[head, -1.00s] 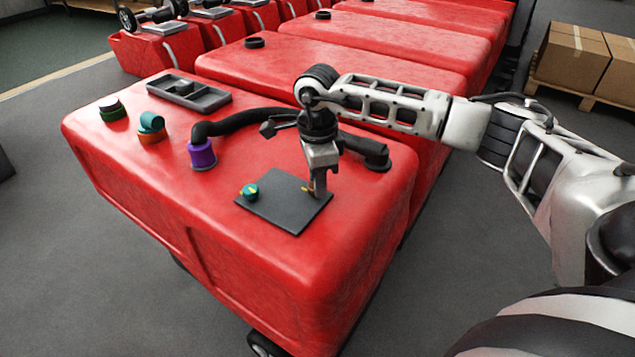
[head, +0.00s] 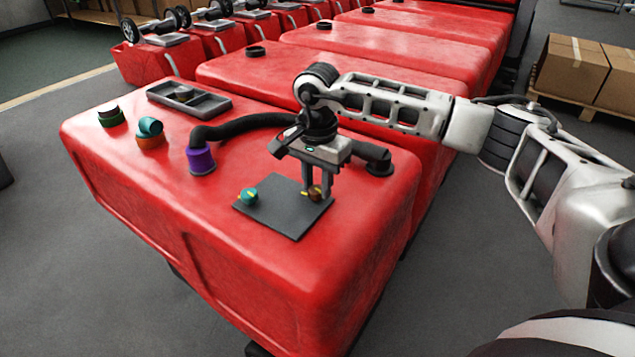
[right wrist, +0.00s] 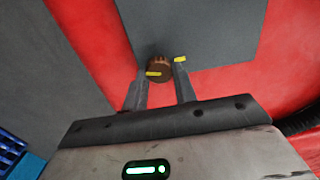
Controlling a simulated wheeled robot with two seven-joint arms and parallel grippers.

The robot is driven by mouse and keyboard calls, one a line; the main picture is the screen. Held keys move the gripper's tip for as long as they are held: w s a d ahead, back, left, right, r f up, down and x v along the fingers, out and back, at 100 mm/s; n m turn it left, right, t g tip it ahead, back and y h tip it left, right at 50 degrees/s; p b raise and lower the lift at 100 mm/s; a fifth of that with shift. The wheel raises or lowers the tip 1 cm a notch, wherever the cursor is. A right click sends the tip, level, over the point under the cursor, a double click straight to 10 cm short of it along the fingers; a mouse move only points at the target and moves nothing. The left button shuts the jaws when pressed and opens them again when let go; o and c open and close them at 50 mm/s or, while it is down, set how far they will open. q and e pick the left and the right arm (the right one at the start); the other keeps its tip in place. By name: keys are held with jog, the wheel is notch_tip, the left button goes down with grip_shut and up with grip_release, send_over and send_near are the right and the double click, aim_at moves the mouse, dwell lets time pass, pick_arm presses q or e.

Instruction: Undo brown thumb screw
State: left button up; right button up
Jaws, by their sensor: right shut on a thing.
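The brown thumb screw (head: 315,194) sits at the right corner of a dark grey plate (head: 285,215) on top of the red tank (head: 245,240). It also shows in the right wrist view (right wrist: 158,70), with a yellow mark across its head and another yellow mark on the plate beside it. My right gripper (head: 317,192) comes down from above, with its fingers on either side of the screw and shut on it. The fingertips also show in the right wrist view (right wrist: 160,78). A teal thumb screw (head: 249,196) stands on the plate's left part. My left gripper is not in view.
A black hose (head: 240,127) with a purple collar (head: 200,160) runs behind the plate to a black fitting (head: 375,160). A grey tray (head: 188,98), a green-ringed cap (head: 111,116) and a teal-and-orange cap (head: 150,132) stand at the left. More red tanks are behind.

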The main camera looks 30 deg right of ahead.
aim_at(317, 188)
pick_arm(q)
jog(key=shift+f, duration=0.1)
pick_arm(e)
jog(key=shift+s+a+f, duration=0.1)
jog(key=shift+s+f, duration=0.1)
jog(key=shift+f, duration=0.1)
jog(key=o, duration=1)
jog(key=shift+w, duration=0.1)
jog(key=shift+r, duration=0.1)
jog(key=shift+r, duration=0.1)
jog(key=shift+w+r, duration=0.1)
jog(key=shift+r, duration=0.2)
pick_arm(q)
jog(key=shift+p, duration=0.5)
pick_arm(e)
jog(key=shift+r, duration=7.55)
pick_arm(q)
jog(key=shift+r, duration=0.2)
